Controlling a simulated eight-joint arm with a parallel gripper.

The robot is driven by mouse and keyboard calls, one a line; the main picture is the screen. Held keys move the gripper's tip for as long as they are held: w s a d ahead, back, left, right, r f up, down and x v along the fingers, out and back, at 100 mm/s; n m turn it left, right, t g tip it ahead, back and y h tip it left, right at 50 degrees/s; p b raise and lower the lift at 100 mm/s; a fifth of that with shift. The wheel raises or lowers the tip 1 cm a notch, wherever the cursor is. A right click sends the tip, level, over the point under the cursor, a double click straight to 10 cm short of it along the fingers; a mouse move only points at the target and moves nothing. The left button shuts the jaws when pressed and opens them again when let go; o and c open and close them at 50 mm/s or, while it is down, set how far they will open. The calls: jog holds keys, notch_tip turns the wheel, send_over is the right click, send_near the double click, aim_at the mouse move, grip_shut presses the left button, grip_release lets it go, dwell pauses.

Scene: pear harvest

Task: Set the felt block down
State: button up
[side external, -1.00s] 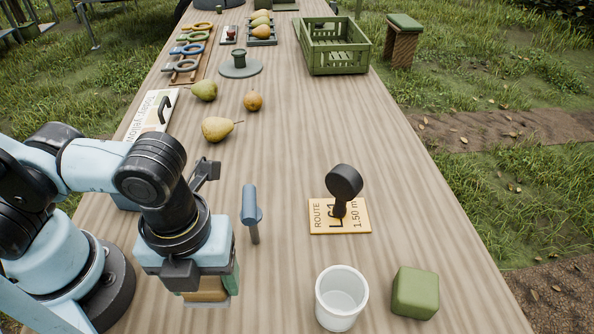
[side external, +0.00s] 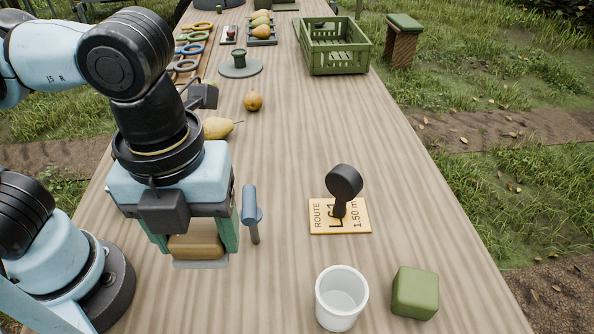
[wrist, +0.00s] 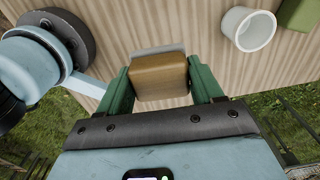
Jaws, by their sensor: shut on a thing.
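The felt block is a tan-brown block (side external: 197,245) with a thin grey layer along its lower side. My gripper (side external: 196,249) is shut on it, with one green finger on each side. In the side view the block hangs above the wooden table, left of a blue-handled tool. In the wrist view the block (wrist: 160,78) sits between the green fingers (wrist: 161,88), with the grey layer showing past its far edge. The gap between block and table is hard to judge.
A blue-handled tool (side external: 250,206) stands close right of my gripper. A white cup (side external: 341,312), a green block (side external: 415,293) and a route card (side external: 322,224) with a black-headed item (side external: 344,182) lie further right. Pears (side external: 253,101) and a green crate (side external: 312,62) are farther back.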

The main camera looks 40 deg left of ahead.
jog(key=w+d+r, duration=0.2)
jog(key=w+r, duration=0.2)
jog(key=w, duration=0.8)
jog(key=w+a+f, duration=0.1)
jog(key=w+a, duration=0.1)
jog(key=w, duration=0.7)
jog(key=w+a+f, duration=0.1)
jog(key=w+a, duration=0.2)
jog(key=w, duration=0.6)
jog(key=w+a+f, duration=0.3)
jog(key=w+a, duration=0.2)
jog(key=w, duration=0.2)
jog(key=shift+n, duration=0.4)
notch_tip(320, 180, down, 15)
jog(key=shift+s+d+r, duration=0.1)
jog(key=shift+d, duration=0.05)
jog(key=shift+f, duration=0.2)
jog(key=o, duration=1.1)
jog(key=shift+c, duration=0.2)
